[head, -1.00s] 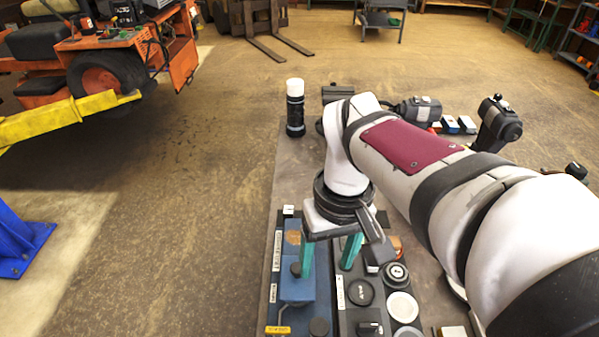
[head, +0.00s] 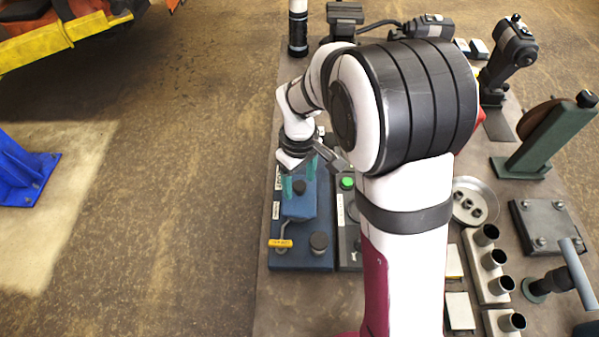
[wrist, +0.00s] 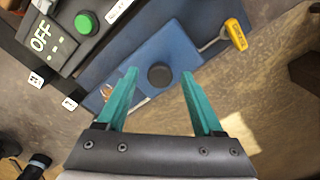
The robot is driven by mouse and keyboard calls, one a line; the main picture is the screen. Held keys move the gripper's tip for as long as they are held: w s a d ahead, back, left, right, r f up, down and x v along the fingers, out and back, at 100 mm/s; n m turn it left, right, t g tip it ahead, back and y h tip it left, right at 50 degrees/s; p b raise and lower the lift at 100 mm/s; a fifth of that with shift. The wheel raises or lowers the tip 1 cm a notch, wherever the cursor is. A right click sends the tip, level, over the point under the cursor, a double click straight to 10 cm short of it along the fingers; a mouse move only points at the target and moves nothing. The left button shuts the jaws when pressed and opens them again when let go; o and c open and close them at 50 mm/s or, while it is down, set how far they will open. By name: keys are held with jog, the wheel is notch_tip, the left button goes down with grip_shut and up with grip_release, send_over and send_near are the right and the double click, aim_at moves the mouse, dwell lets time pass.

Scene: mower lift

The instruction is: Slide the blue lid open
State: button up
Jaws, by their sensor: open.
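The blue lid (head: 297,208) lies on a darker blue box (head: 305,260) at the left edge of the bench. A round black knob (head: 299,187) stands on the lid. My gripper (head: 299,189) is open over it, with one teal finger to each side of the knob in the picture. In the wrist view, the knob (wrist: 160,76) shows between the open fingertips of my gripper (wrist: 160,72), with a gap on both sides. The lid (wrist: 178,50) shows beyond the fingers. I cannot tell how far down the fingers reach beside the knob.
A dark panel with a green button (head: 347,183) adjoins on the right. A black-and-white bottle (head: 298,28) stands behind. Open floor (head: 190,200) lies left.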

jog(key=shift+f, duration=0.1)
grip_shut()
dwell(0.3)
jog(key=shift+w, duration=0.1)
dwell(1.0)
